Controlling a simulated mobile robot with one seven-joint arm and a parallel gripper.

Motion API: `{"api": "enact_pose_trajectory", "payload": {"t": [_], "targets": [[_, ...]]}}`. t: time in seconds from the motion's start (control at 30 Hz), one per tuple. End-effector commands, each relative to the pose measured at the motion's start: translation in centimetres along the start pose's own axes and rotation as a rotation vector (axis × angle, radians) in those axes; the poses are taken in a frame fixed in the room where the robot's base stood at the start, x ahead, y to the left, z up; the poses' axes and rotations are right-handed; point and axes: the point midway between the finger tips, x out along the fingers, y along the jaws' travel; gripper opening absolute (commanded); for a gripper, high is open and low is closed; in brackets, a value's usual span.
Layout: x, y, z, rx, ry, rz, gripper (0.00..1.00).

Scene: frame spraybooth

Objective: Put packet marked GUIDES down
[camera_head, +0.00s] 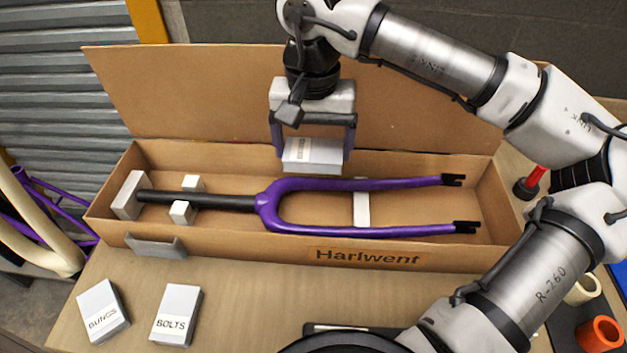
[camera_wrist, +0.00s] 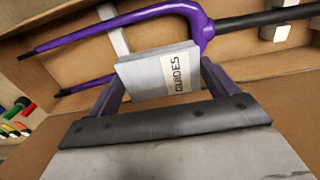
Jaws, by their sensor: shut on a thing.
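The packet marked GUIDES (camera_wrist: 155,75) is a small white box. It also shows in the head view (camera_head: 313,155), with its label too small to read there. My gripper (camera_head: 313,150) is shut on it, one finger at each side, and points down. The packet is held above the open cardboard box (camera_head: 365,256) marked Harlwent, near the raised lid side. A purple fork (camera_head: 360,231) with a black steerer lies in the box, below and in front of the packet in the head view. The height of the packet above the box floor is hard to tell.
Packets marked BUNGS (camera_head: 102,309) and BOLTS (camera_head: 177,312) lie on the table in front of the box. White foam blocks (camera_head: 131,194) sit around the fork. The lid (camera_head: 200,90) stands up behind. An orange ring (camera_head: 599,333) is at right.

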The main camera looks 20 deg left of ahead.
Motion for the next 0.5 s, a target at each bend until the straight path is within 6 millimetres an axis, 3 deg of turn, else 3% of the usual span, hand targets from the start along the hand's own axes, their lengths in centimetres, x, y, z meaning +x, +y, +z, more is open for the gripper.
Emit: {"api": "enact_pose_trajectory", "payload": {"t": [0.2,0.5], "targets": [[4.6,0.0,0.1,-0.001,-0.002,-0.001,0.63],[7.1,0.0,0.1,-0.001,-0.002,-0.001,0.63]]}}
